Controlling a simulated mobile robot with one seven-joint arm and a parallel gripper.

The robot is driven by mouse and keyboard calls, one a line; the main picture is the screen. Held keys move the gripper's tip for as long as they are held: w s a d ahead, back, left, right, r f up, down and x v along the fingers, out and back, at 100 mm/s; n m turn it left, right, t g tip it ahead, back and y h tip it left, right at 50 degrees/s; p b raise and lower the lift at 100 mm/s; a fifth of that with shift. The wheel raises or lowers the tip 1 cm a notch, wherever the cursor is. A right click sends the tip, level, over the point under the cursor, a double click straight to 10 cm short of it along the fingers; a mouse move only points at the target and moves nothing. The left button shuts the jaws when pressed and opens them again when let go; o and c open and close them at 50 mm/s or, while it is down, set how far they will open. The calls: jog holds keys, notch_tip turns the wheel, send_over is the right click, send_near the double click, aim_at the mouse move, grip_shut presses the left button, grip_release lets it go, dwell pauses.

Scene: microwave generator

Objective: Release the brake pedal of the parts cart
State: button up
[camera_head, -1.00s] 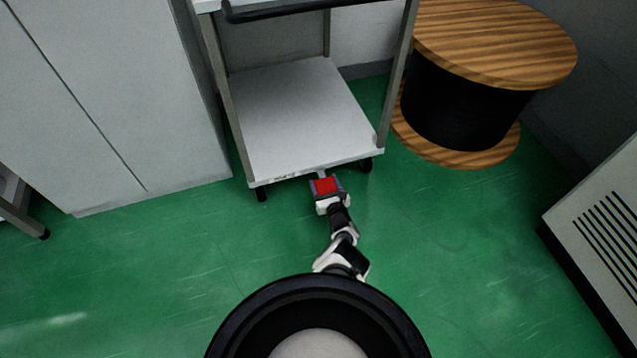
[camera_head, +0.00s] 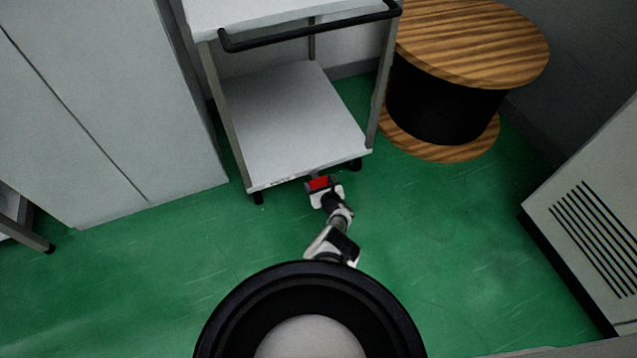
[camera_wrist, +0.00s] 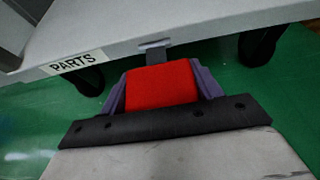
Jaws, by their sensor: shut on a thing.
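The parts cart (camera_head: 290,130) stands ahead of me, a grey two-shelf cart with a black push bar. In the wrist view a PARTS label (camera_wrist: 76,63) is on the edge of its lower shelf (camera_wrist: 150,25). The red brake pedal (camera_wrist: 160,84) sticks out from under that edge on a short grey lever. It also shows in the head view (camera_head: 318,183). My gripper (camera_wrist: 160,90) is shut on the pedal, with a purple-grey finger at its left and right sides. The fingertips are partly hidden behind the pedal.
Two black casters show under the cart's front edge, one at the left (camera_head: 258,197) and one at the right (camera_head: 356,164). A cable drum (camera_head: 445,100) stands to the right of the cart, and a grey cabinet (camera_head: 110,110) to its left. A vented unit (camera_head: 585,215) is at the right. Green floor is clear between.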

jog(key=o, duration=1.4)
jog(key=shift+s+r, duration=0.1)
jog(key=p+v, duration=1.1)
jog(key=v, duration=0.2)
jog(key=shift+s+d+r, duration=0.1)
jog(key=shift+s+d, duration=0.05)
jog(key=shift+s, duration=0.1)
